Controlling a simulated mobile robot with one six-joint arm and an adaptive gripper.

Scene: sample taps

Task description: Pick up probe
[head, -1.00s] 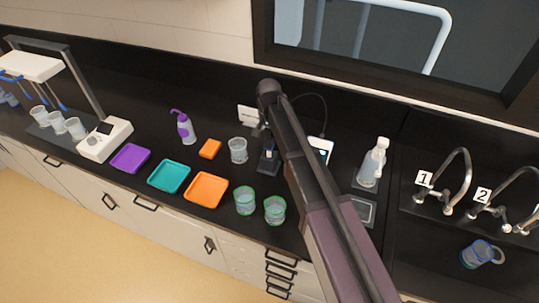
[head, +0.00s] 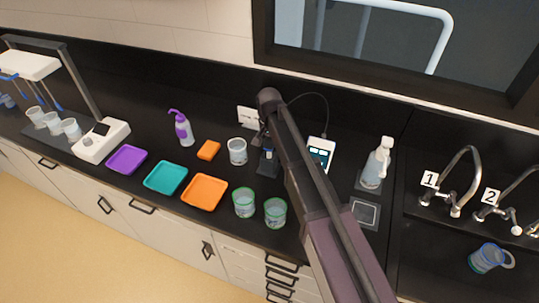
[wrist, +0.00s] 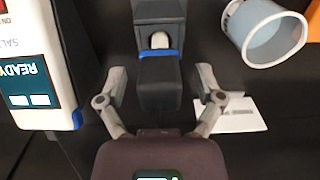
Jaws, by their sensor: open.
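The probe (wrist: 158,82) shows in the wrist view as a dark block-like body with a blue band, in line with a dark holder (wrist: 158,12). My gripper (wrist: 162,72) is open, with one grey finger on each side of the dark body. Gaps show between the fingers and the body. In the head view a dark stand (head: 268,162) with a blue part stands beside my arm, which hides much of my gripper. The white meter (head: 320,152) is to its right; the wrist view shows its screen (wrist: 30,85) reading READY.
A clear beaker (head: 237,151) stands left of the stand, near a white card (head: 248,117). Two green-rimmed beakers (head: 244,202) are in front. An orange tray (head: 204,192) and wash bottle (head: 376,165) flank the area. A cable (head: 322,100) loops behind.

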